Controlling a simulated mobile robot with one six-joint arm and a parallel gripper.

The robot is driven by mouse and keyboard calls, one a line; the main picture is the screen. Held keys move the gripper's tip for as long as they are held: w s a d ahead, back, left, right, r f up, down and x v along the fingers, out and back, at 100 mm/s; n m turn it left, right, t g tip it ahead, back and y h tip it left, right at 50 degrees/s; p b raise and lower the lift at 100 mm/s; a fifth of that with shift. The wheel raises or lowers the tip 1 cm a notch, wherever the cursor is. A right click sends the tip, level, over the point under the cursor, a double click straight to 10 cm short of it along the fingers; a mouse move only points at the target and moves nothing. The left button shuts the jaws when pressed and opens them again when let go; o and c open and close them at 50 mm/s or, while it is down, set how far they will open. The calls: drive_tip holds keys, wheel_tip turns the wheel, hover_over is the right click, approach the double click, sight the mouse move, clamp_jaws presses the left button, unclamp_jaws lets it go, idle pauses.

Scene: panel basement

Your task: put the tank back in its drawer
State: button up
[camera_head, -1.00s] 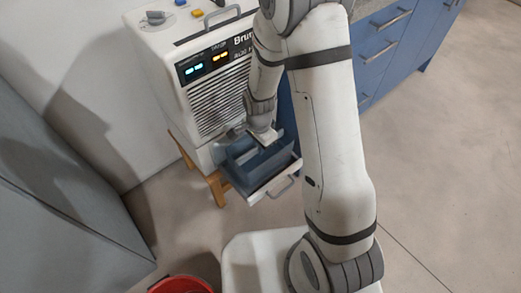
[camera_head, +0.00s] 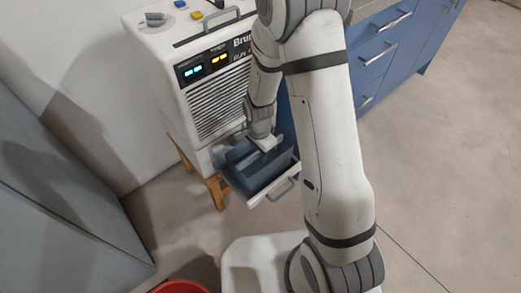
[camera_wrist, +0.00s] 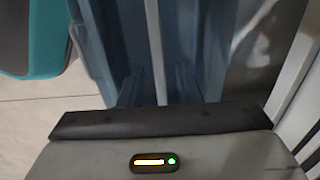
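The blue-grey tank (camera_head: 248,172) sits within the pulled-out drawer (camera_head: 264,194) low on the front of the white machine. Whether it is fully seated is unclear. My gripper (camera_head: 264,146) points down at the tank's top from above. In the wrist view, the tank's blue walls (camera_wrist: 100,45) fill the upper middle, and a pale narrow bar runs up between two dark finger-like shapes. Contact between the fingers and that bar cannot be made out. The fingertips are hidden in the head view.
The machine (camera_head: 190,60) has lit displays and stands on a wooden stand (camera_head: 216,190). Blue cabinets (camera_head: 385,50) stand behind at right. A grey cabinet (camera_head: 60,200) is at left. A red bucket (camera_head: 182,287) is at the bottom edge. Floor is open at right.

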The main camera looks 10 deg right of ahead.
wheel_tip(320, 180, up, 12)
drive_tip(key=p, duration=0.5)
drive_tip(key=s+d+r+n, duration=0.5)
drive_tip(key=s+r, duration=0.2)
drive_tip(key=r, duration=0.2)
drive_tip(key=s+d+r+n+t, duration=0.1)
drive_tip(key=s+d+r+n, duration=0.3)
drive_tip(key=s+r+n, duration=0.2)
wheel_tip(320, 180, up, 3)
drive_tip(key=shift+s+d+f, duration=0.15)
drive_tip(key=shift+s+d, duration=0.2)
drive_tip(key=shift+s, duration=0.45)
